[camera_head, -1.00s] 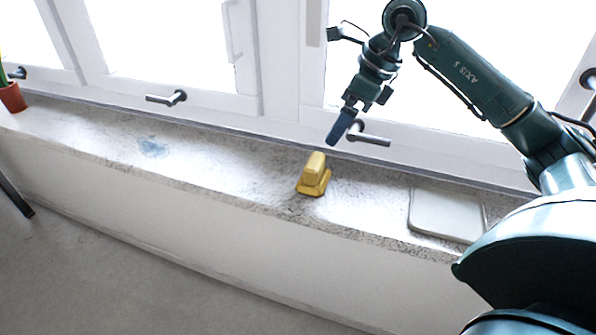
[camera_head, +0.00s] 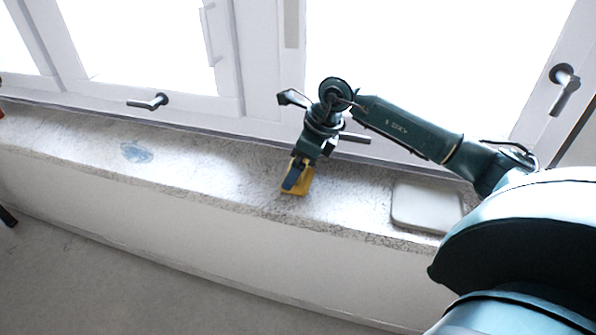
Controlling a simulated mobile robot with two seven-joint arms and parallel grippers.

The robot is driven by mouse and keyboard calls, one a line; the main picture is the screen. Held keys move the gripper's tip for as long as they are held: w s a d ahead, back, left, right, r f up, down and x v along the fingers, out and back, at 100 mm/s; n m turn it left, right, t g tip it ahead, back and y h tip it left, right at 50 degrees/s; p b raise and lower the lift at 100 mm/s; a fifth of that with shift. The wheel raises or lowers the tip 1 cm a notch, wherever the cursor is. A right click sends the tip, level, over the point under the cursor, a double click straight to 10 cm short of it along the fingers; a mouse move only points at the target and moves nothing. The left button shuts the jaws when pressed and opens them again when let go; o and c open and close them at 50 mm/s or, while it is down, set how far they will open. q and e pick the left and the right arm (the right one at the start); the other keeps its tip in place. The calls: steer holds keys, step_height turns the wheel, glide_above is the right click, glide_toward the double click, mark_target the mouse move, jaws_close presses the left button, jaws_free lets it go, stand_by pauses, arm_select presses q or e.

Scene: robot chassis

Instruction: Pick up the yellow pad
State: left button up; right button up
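The yellow pad (camera_head: 304,186) sits on the stone window sill near the middle of the picture. My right gripper (camera_head: 292,180) has come down over it from above, with its dark blue finger in front of the pad. The pad's upper part and left side are largely hidden behind the gripper. Only one finger shows clearly, so I cannot tell whether the gripper is open or shut, or whether it touches the pad. My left gripper is not in view.
A pale flat tray-like item (camera_head: 428,207) lies on the sill (camera_head: 215,168) to the right of the pad. A bluish patch (camera_head: 137,153) lies to the left. Window handles (camera_head: 148,102) stick out behind the sill. The sill between patch and pad is clear.

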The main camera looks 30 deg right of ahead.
steer(key=shift+f, duration=0.15)
steer(key=c, duration=1.1)
step_height(320, 180, up, 10)
steer(key=shift+r+b, duration=0.1)
steer(key=shift+b, duration=0.35)
